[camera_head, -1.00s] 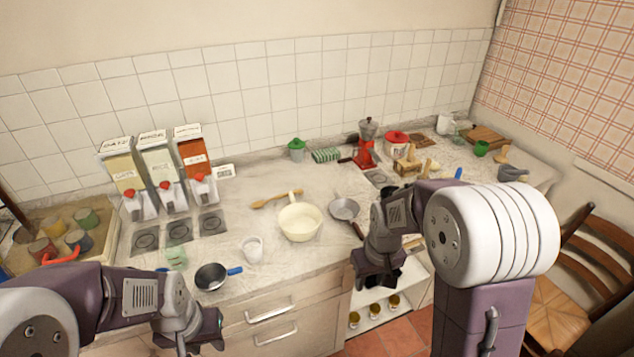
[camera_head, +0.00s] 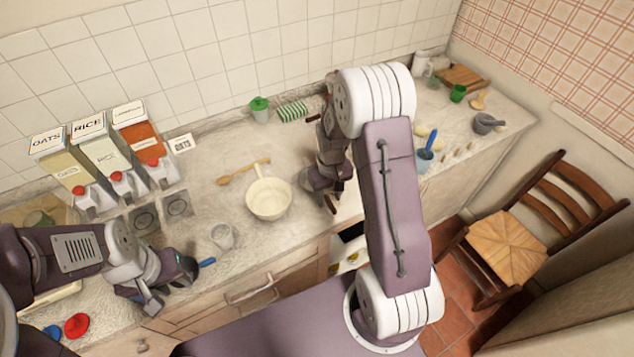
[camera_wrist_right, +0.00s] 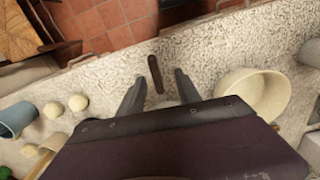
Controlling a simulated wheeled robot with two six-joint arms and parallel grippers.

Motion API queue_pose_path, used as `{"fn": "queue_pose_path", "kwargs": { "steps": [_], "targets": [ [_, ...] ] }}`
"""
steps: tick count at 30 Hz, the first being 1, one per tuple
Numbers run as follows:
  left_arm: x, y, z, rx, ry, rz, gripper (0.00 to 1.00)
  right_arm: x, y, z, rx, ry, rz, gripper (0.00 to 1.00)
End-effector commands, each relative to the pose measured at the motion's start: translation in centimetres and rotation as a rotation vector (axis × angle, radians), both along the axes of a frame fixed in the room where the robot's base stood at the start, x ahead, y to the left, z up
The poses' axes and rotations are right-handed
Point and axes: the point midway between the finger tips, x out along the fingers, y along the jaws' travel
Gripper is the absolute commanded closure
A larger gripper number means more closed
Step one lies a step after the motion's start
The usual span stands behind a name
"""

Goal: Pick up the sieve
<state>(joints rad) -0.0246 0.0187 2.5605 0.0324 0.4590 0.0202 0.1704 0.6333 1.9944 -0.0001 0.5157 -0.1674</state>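The sieve's dark brown handle (camera_wrist_right: 155,74) shows in the right wrist view, lying on the speckled worktop between the fingers of my right gripper (camera_wrist_right: 160,88). The fingers stand apart on either side of it, not closed on it. The sieve's round part is mostly hidden under the gripper body. In the head view my right gripper (camera_head: 332,196) is low over the worktop, right of the cream pot, and its arm hides the sieve. My left gripper (camera_head: 168,284) is at the counter's front edge, beside a blue handle (camera_head: 207,262); its finger opening is unclear.
The cream pot (camera_head: 268,200) stands close to the right gripper, also in the wrist view (camera_wrist_right: 264,92). A blue cup (camera_wrist_right: 16,120) and dough balls (camera_wrist_right: 77,102) are on the other side. A chair (camera_head: 510,235) stands right.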

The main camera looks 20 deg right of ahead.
Motion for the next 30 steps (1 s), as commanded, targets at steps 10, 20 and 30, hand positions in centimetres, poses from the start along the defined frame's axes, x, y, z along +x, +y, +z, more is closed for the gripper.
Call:
{"fn": "queue_pose_path", "kwargs": {
  "steps": [10,20,30],
  "targets": [
    [0.0,0.0,1.3,0.0,0.0,0.0,0.64,0.4,-0.5,-3.0,0.001,0.004,-0.002,0.6],
    [0.0,0.0,1.6,0.0,0.0,0.0,0.64,0.7,-0.7,-6.1,0.0,-0.003,0.0,0.6],
    [0.0,0.0,1.6,0.0,0.0,0.0,0.64,0.7,-0.7,-6.1,0.0,-0.002,0.0,1.0]
  ]
}}
